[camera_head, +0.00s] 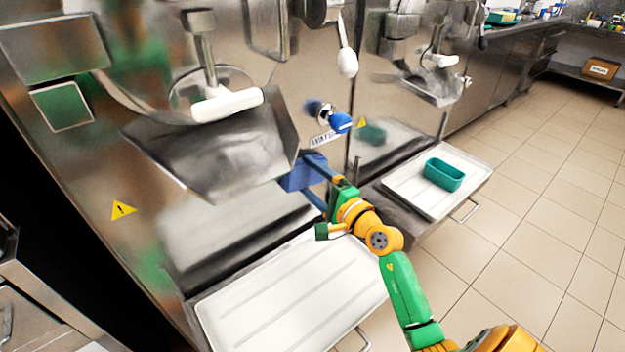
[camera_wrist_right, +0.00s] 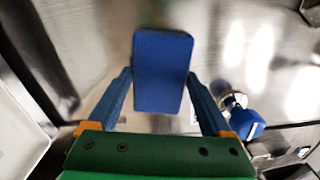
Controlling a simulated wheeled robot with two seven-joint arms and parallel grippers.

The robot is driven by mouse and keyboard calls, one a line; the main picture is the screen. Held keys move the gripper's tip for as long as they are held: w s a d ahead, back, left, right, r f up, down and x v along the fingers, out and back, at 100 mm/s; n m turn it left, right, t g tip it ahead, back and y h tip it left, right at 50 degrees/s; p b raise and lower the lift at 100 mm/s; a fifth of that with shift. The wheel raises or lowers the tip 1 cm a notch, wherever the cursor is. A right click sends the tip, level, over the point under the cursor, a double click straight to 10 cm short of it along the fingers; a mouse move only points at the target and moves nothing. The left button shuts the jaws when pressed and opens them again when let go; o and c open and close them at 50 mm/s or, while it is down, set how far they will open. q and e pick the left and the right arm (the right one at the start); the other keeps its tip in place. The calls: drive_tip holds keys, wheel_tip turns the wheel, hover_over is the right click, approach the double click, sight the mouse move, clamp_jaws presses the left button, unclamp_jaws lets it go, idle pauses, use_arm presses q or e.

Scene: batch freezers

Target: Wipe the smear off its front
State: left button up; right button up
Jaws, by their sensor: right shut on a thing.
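I cannot make out the smear on the front; the sponge and arm hide part of that surface. My left gripper is not in view.
A blue-handled water tap (camera_head: 340,122) sticks out close to the gripper. The steel chute (camera_head: 215,155) overhangs on the left. A white tray (camera_head: 290,300) lies below. A second tray (camera_head: 405,185) to the right holds a teal tub (camera_head: 444,174). The tiled floor (camera_head: 540,230) is clear.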

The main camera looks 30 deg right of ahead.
drive_tip(key=shift+w+d, duration=0.1)
drive_tip(key=shift+d+r, duration=0.25)
drive_tip(key=shift+a+f, duration=0.1)
drive_tip(key=shift+a, duration=0.25)
drive_tip(key=s, duration=0.5)
drive_tip(key=shift+s+d+f, duration=0.15)
drive_tip(key=shift+s+d, duration=0.05)
drive_tip(key=shift+s, duration=0.15)
idle(0.5)
drive_tip(key=shift+s, duration=0.1)
